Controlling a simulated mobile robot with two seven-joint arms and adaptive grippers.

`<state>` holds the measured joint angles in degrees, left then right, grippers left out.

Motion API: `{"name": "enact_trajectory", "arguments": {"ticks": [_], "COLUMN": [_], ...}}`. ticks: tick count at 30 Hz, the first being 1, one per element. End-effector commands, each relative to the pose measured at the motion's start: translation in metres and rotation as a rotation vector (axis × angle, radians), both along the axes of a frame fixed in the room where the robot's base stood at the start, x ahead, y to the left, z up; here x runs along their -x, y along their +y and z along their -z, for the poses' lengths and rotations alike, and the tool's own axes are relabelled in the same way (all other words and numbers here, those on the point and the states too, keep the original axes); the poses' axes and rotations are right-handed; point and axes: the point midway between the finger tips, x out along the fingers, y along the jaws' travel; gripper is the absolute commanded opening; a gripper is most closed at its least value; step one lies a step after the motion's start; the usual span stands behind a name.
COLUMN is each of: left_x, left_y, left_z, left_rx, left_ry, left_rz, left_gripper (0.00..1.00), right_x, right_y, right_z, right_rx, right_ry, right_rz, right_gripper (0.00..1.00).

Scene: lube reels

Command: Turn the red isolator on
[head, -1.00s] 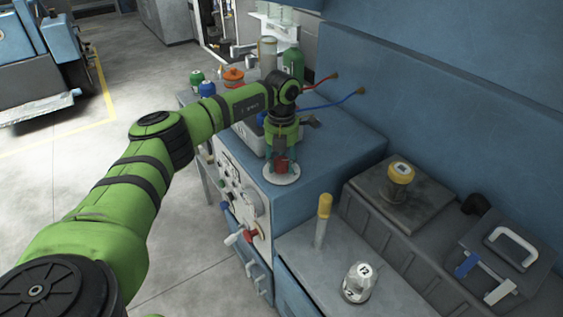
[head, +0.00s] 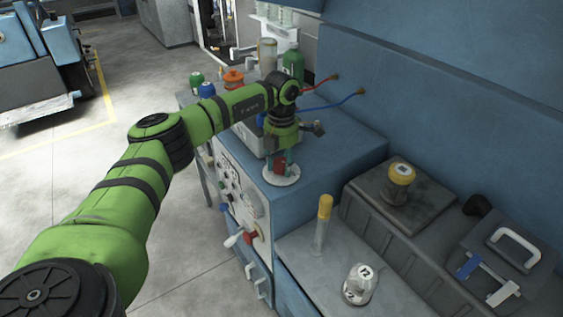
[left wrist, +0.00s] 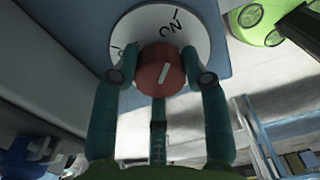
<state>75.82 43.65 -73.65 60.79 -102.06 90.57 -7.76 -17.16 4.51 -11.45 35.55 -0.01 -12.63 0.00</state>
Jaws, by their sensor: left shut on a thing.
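The red isolator is a red round knob (head: 279,167) on a white round plate (head: 290,181), on top of the blue cabinet (head: 330,160). My left gripper (head: 281,158) points down from above, its green fingers shut around the knob. In the left wrist view, the fingers (left wrist: 161,78) close around the red knob (left wrist: 165,62) from several sides. A white line on the knob's face slants toward the "ON" lettering on the plate (left wrist: 190,45). Another label at the plate's left is mostly hidden by a finger. My right gripper is not in view.
Red and blue cables (head: 345,99) run to the wall behind my gripper. A green bottle (head: 293,64) and an orange-capped container (head: 233,78) stand beyond. A yellow-handled tool (head: 323,225) and a grey knob (head: 359,284) are on the nearer surface, right.

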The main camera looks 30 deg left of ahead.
Motion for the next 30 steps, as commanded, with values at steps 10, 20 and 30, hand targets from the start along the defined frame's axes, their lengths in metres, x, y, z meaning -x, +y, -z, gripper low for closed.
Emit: {"name": "enact_trajectory", "arguments": {"ticks": [10,20,30], "left_x": [0.001,0.000,-0.001], "left_y": [-0.001,0.000,0.000], "left_z": [0.002,-0.004,-0.066], "left_rx": [0.000,0.000,0.001], "left_ry": [0.004,0.000,-0.004], "left_rz": [0.003,0.001,0.001], "left_gripper": [0.69,0.69,0.69], "right_x": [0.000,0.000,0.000], "right_y": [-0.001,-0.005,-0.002], "right_z": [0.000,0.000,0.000], "right_rx": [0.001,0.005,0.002], "right_ry": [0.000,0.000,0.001], "right_rz": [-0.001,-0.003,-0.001], "right_gripper": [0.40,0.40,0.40]}}
